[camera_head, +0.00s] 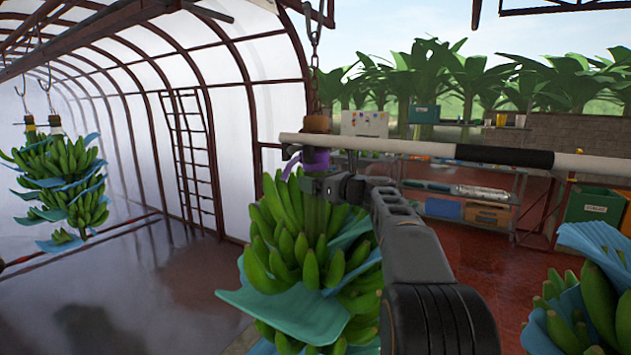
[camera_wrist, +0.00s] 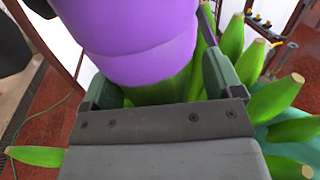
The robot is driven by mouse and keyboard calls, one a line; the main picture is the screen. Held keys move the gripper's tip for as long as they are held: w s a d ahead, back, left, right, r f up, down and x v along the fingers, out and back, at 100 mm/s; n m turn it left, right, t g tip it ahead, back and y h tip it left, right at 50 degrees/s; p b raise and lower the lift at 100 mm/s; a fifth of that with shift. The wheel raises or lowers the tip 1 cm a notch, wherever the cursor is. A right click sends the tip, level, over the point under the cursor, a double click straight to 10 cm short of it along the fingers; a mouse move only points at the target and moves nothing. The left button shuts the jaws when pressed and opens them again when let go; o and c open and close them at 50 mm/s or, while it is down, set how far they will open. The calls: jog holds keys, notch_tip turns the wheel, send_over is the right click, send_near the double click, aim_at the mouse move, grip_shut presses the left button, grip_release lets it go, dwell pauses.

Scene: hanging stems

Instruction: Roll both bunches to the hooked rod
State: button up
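A green banana bunch (camera_head: 296,240) with blue sheets hangs from a chain in the middle of the head view. Its stem top (camera_head: 316,157) is wrapped in purple; the purple stem (camera_wrist: 140,40) fills the upper wrist view. My gripper (camera_head: 318,186) is at this stem, just below the purple wrap. In the wrist view its fingers (camera_wrist: 162,85) stand either side of the stem; whether they press on it is unclear. A second bunch (camera_head: 600,302) is partly cut off at the lower right. A white rod (camera_head: 375,144) with a black section runs rightward from the middle stem; no hook is distinguishable.
Other bunches (camera_head: 62,180) hang from hooks at the left. A ladder (camera_head: 190,160) stands by the plastic wall. Shelves with crates (camera_head: 488,215) and a green bin (camera_head: 595,205) stand behind at the right. The floor at left is clear.

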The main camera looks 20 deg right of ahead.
jog(key=shift+a+r, duration=0.1)
jog(key=shift+a, duration=0.05)
jog(key=shift+s, duration=0.1)
jog(key=b, duration=0.4)
send_over(362, 214)
jog(key=shift+a, duration=0.1)
dwell(0.4)
